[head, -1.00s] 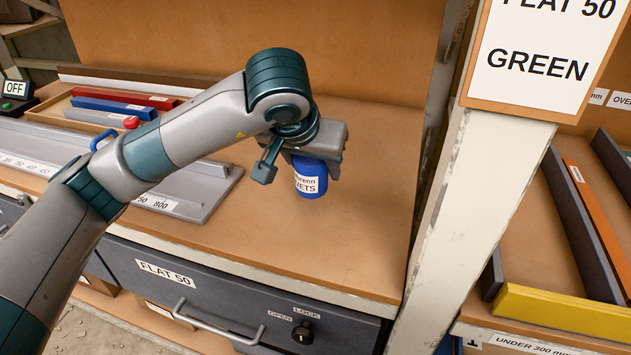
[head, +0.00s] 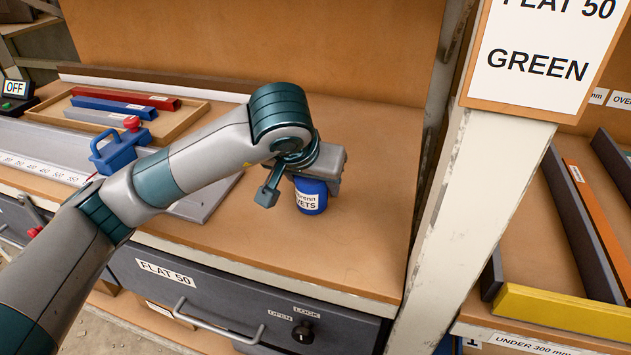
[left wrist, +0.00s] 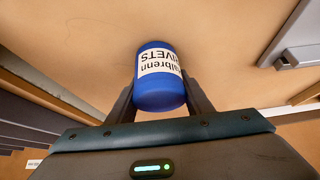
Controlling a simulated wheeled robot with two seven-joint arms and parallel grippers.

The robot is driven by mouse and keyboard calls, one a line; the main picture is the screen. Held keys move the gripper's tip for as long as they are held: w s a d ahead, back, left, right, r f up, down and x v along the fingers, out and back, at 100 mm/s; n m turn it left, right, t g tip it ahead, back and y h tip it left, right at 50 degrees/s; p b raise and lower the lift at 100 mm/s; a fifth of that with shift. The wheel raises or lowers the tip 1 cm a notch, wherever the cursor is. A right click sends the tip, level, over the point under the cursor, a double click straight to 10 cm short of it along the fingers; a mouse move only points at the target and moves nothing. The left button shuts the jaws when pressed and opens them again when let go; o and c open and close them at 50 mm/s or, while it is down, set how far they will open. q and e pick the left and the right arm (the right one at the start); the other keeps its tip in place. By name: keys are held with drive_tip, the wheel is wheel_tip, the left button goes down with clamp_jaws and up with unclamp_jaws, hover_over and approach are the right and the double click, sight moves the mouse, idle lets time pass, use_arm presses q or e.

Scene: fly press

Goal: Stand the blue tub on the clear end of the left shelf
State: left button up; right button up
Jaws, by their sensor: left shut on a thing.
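The blue tub (head: 311,200) has a white label whose visible part reads "RIVETS"; it also shows in the left wrist view (left wrist: 160,92), label upside down. My left gripper (head: 318,180) is shut on the tub, with one finger on each side of it in the left wrist view (left wrist: 162,100). The tub is over the bare right end of the wooden surface (head: 370,235), left of the pale upright post. I cannot tell whether its base touches the surface. My right gripper is not in view.
A pale post (head: 455,220) with a "GREEN" sign (head: 537,65) stands right of the surface. A wooden tray (head: 190,115) with coloured bars and a blue tool with a red knob (head: 118,150) lie left. A grey "FLAT 50" drawer (head: 225,290) is below. Surface around the tub is clear.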

use_arm(q)
drive_tip(key=shift+f, duration=0.1)
drive_tip(key=o, duration=1.4)
drive_tip(key=shift+c, duration=0.2)
drive_tip(key=shift+r, duration=0.2)
drive_tip(key=v, duration=1.2)
drive_tip(key=shift+f, duration=0.1)
